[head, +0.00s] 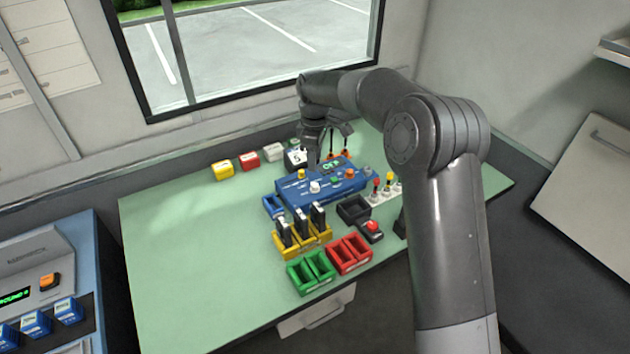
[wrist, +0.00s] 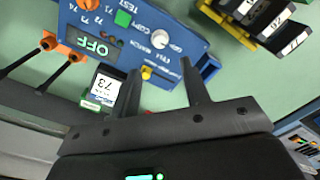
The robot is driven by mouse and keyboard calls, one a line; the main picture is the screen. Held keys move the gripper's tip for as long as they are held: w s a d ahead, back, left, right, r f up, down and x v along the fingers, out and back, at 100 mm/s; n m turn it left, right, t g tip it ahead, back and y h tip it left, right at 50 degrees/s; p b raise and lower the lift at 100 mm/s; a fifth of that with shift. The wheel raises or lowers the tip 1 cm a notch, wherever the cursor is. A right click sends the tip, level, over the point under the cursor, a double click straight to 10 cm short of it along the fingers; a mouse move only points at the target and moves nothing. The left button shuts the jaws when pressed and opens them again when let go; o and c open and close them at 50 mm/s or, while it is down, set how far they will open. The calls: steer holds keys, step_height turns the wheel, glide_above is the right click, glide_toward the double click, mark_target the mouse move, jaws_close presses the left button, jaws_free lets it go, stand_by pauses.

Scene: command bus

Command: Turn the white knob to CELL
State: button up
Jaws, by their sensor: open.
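The blue console (head: 290,190) stands on the green table. Its white knob (head: 315,187) is at the front of its top, near a yellow knob (head: 301,174). In the wrist view the white knob (wrist: 160,39) lies beyond my fingertips, with small lettering around it that I cannot read surely; its pointer direction is unclear. The yellow knob (wrist: 147,73) shows between my fingers. The console's display (wrist: 91,45) reads OFF in green. My gripper (wrist: 160,68) is open and empty, apart from the white knob. In the head view my gripper (head: 312,160) hangs over the console's back part.
A yellow rack (head: 313,238) with black radios stands in front of the console. Green bins (head: 312,272), red bins (head: 348,254) and a red button box (head: 372,230) are nearer. Several coloured blocks, including a yellow one (head: 222,170), stand behind. The table's left side is clear.

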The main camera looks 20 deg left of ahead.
mark_target(315, 185)
step_height(315, 185, down, 9)
steer(key=shift+f, duration=0.1)
stand_by(0.4)
jaws_close()
